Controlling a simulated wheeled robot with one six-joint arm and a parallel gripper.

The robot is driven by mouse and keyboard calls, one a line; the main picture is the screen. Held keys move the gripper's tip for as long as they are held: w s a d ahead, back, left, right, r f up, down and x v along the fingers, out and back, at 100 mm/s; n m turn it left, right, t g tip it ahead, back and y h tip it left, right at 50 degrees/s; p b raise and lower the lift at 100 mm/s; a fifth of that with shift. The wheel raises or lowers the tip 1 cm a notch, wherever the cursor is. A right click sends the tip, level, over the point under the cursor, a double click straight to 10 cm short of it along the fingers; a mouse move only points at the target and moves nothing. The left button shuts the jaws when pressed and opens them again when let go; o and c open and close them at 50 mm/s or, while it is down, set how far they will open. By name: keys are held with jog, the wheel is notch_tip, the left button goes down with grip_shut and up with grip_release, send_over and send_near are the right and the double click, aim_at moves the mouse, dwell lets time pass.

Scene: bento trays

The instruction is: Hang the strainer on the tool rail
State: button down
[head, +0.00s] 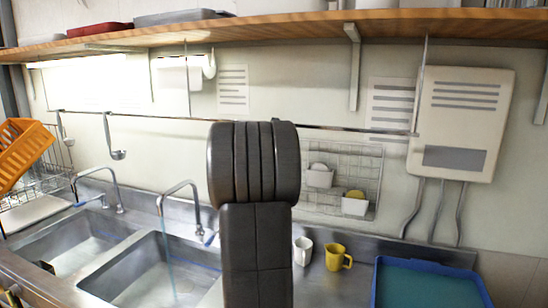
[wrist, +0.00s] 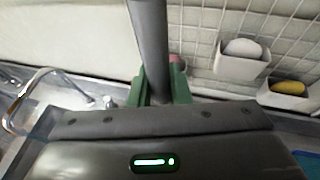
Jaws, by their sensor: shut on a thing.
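In the wrist view, my gripper (wrist: 158,93) has its green fingers shut on a grey handle (wrist: 149,40) that rises out of the top of the picture. It looks like the strainer's handle, but the strainer's bowl is not in view. In the head view my own arm fills the middle and hides the gripper and what it holds. The tool rail (head: 350,130) runs along the wall under the shelf, and my arm stands in front of part of it. A ladle (head: 115,142) and another hanging utensil (head: 62,129) hang at its left part.
A wire grid with two white holders (head: 318,178) is on the wall right of my arm. A white mug (head: 302,251), a yellow mug (head: 336,258) and a blue tray (head: 425,285) stand on the counter. Sinks with faucets (head: 178,190) are at left; a wooden shelf (head: 290,27) runs above.

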jog(key=c, duration=1.3)
grip_release()
jog(key=v, duration=1.3)
jog(key=shift+s+r, duration=0.15)
jog(key=shift+s, duration=0.25)
jog(key=x, duration=1.3)
jog(key=shift+w, duration=0.5)
jog(key=shift+r, duration=0.1)
jog(key=shift+s, duration=0.15)
